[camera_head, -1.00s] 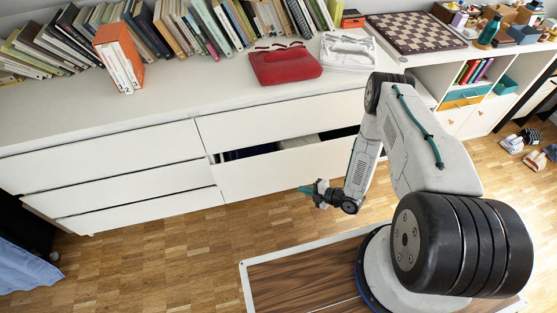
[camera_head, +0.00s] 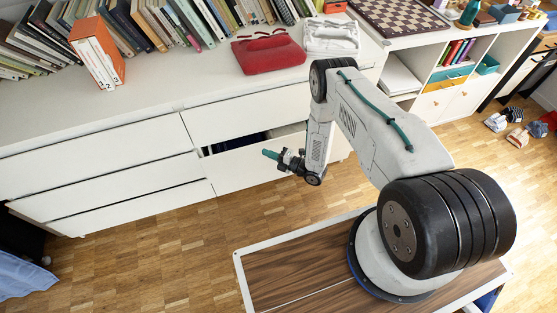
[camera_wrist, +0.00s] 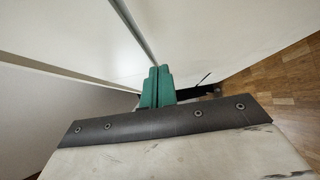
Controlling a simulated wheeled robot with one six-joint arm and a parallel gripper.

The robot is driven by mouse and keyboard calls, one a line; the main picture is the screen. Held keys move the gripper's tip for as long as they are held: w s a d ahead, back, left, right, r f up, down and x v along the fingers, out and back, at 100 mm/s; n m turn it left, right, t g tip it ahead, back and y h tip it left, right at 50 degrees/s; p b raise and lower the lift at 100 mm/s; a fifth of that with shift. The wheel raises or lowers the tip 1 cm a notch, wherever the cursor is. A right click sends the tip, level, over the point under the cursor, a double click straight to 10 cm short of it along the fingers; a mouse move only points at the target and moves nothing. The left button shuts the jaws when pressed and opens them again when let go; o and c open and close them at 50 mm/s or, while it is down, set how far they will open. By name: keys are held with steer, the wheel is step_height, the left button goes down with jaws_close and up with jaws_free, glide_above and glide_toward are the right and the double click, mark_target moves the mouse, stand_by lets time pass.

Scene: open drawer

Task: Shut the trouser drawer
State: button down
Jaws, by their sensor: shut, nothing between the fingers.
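The trouser drawer (camera_head: 232,171) is the lower drawer in the right column of the white dresser. It stands partly open, with dark folded cloth (camera_head: 238,142) showing in the gap above its front. The drawer's right part is hidden behind my arm. My gripper (camera_head: 268,154) is at the drawer front, near its upper edge, with its green fingertips pointing left. I cannot tell whether the fingers touch the front. In the wrist view, the green fingers (camera_wrist: 157,86) are together and empty, with pale panels and dark gaps beyond them.
The dresser top (camera_head: 150,95) holds books, an orange binder box (camera_head: 97,52), a red folded garment (camera_head: 268,53) and a white one (camera_head: 332,37). The drawer above (camera_head: 255,112) is shut. A shelf unit stands at right. Wooden floor (camera_head: 150,255) is clear in front.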

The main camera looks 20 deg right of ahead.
steer(key=shift+w, duration=1.25)
steer(key=w, duration=0.4)
steer(key=shift+w, duration=0.3)
steer(key=shift+w+d+r, duration=0.1)
steer(key=shift+w+d, duration=0.05)
steer(key=shift+w, duration=0.25)
steer(key=shift+w+r, duration=0.1)
steer(key=s, duration=0.4)
steer(key=shift+s+a+f, duration=0.2)
steer(key=shift+s+f, duration=0.1)
glide_toward(260, 145)
steer(key=v, duration=0.3)
steer(key=shift+s+f, duration=0.1)
